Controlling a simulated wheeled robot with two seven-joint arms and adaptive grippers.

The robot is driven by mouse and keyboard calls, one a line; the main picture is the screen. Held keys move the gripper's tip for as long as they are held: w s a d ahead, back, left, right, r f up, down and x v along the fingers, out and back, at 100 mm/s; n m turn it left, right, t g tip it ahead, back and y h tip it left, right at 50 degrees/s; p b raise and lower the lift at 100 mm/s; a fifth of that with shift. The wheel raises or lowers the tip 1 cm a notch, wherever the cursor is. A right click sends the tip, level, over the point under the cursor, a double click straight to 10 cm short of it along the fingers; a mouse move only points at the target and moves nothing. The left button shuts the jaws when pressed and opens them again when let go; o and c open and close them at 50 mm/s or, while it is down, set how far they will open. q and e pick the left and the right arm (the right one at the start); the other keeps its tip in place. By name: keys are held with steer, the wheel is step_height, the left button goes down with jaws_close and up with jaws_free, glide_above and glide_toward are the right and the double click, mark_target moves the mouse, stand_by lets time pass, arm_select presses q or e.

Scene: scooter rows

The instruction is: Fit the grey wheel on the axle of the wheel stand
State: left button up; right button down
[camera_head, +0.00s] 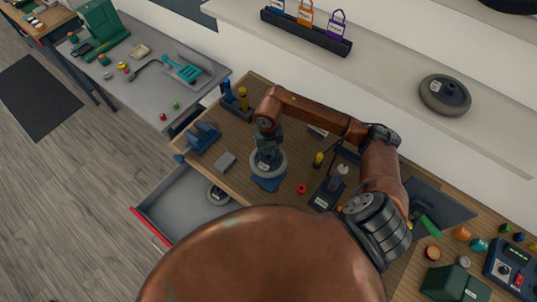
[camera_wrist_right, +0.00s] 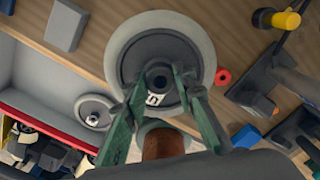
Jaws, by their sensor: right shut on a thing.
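My right gripper (camera_head: 268,148) reaches in from the right and is shut on the grey wheel (camera_head: 281,165). In the right wrist view the wheel (camera_wrist_right: 160,48) lies across the upper middle, with the green fingers (camera_wrist_right: 160,85) at its dark hub. A blue base (camera_head: 268,183) shows partly from under the wheel in the head view; it may be the wheel stand. I see no axle; the wheel hides that area, and I cannot tell whether the wheel touches the base. My left gripper is not in view.
An open drawer (camera_head: 170,205) holds another wheel (camera_head: 218,194). A red ring (camera_head: 301,188) and a dark stand (camera_head: 325,199) are to the right of the held wheel. A grey block (camera_head: 226,162) and a blue vise (camera_head: 202,138) are to its left.

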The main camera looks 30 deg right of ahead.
steer(key=shift+f+b, duration=3.15)
steer(key=shift+f, duration=0.95)
steer(key=c, duration=1.5)
jaws_free()
